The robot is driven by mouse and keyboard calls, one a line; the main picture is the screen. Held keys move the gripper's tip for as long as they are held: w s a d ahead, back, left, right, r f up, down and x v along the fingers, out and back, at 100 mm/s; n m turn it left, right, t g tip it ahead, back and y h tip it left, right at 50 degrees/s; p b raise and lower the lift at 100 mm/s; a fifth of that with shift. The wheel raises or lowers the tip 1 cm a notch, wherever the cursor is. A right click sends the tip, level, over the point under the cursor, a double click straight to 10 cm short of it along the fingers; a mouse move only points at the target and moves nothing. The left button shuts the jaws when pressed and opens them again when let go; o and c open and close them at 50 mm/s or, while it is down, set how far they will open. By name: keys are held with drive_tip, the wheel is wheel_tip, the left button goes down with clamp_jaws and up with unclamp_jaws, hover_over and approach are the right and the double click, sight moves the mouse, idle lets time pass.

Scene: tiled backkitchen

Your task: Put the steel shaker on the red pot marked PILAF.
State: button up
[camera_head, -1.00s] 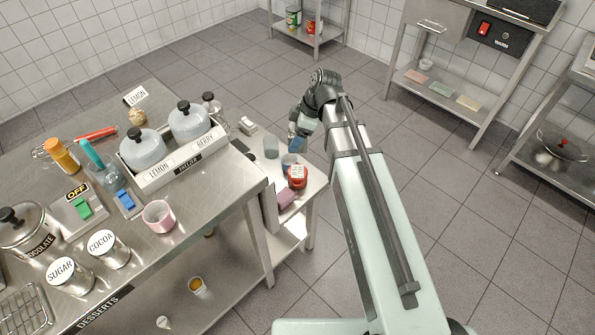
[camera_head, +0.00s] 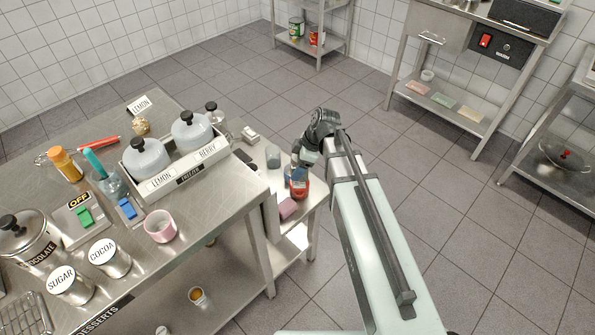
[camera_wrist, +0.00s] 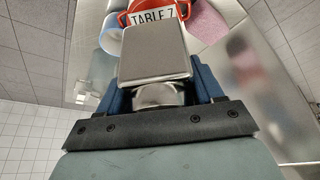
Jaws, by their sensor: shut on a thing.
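My gripper (camera_head: 298,170) is over the small side table, at the red pot (camera_head: 299,190). In the wrist view its blue fingers (camera_wrist: 160,92) are shut on a grey metal thing, which looks like the steel shaker (camera_wrist: 155,52). Its broad grey face is towards the camera. The red pot (camera_wrist: 130,17) shows just beyond it, partly hidden, with a label reading TABLE 7. I see no PILAF marking in these frames. I cannot tell whether the shaker touches the pot.
The steel counter (camera_head: 215,205) with the topping freezer (camera_head: 180,172) is to the left. Open floor lies to the right.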

drive_tip(key=shift+f, duration=1.45)
drive_tip(key=shift+f, duration=0.15)
drive_tip(key=o, duration=1.2)
drive_tip(key=shift+c, duration=0.2)
drive_tip(key=v, duration=1.2)
drive_tip(key=shift+d, duration=0.1)
